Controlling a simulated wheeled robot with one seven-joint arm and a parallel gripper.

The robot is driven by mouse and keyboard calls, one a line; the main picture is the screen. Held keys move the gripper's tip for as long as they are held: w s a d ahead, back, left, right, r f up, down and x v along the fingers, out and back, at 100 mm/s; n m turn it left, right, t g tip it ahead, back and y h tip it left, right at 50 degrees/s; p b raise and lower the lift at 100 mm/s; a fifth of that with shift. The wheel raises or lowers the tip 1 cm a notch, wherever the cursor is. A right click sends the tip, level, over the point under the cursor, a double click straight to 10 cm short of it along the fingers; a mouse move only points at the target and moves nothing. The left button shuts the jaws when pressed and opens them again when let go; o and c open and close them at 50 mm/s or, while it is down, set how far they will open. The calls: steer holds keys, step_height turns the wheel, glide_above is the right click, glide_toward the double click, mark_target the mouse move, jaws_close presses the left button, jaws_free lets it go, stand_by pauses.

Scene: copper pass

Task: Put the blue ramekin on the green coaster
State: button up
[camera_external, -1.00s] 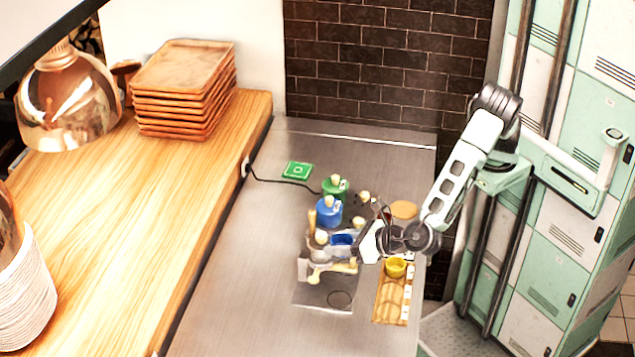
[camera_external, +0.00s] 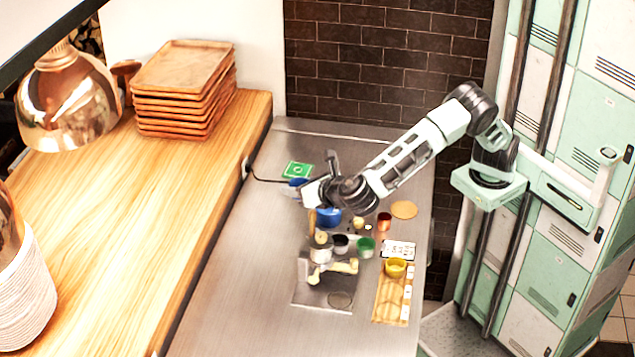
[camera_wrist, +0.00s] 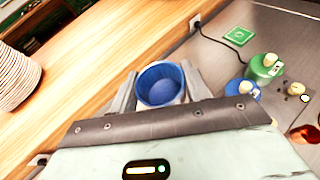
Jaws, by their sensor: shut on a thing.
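The blue ramekin (camera_wrist: 160,84) is held upright between the two fingers of my gripper (camera_wrist: 161,92) in the wrist view. In the external view the ramekin (camera_external: 297,183) is partly hidden by my gripper (camera_external: 300,188). The green coaster (camera_external: 298,170) is a flat square with a pale ring mark, lying on the steel counter just behind the ramekin in that view. In the wrist view the coaster (camera_wrist: 237,40) lies ahead and to the right of the ramekin, bare and apart from it. How high the ramekin is above the counter is hard to tell.
A green lidded canister (camera_wrist: 265,67) and a blue lidded canister (camera_wrist: 243,90) stand right of my gripper. A black cord (camera_wrist: 212,40) runs near the coaster. The wooden counter (camera_external: 190,200) borders the left.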

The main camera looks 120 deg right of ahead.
steer(key=s+d+f+m+g+b, duration=0.1)
steer(key=s+d+m+g+b, duration=0.15)
steer(key=d, duration=0.65)
steer(key=m+g+y+b, duration=0.2)
steer(key=m+g+b, duration=0.55)
steer(key=b, duration=0.65)
glide_above(299, 170)
steer(key=shift+n, duration=0.4)
step_height(299, 170, down, 18)
steer(key=shift+r, duration=0.2)
steer(key=shift+f, duration=1.85)
steer(key=o, duration=1)
steer(key=shift+f, duration=0.1)
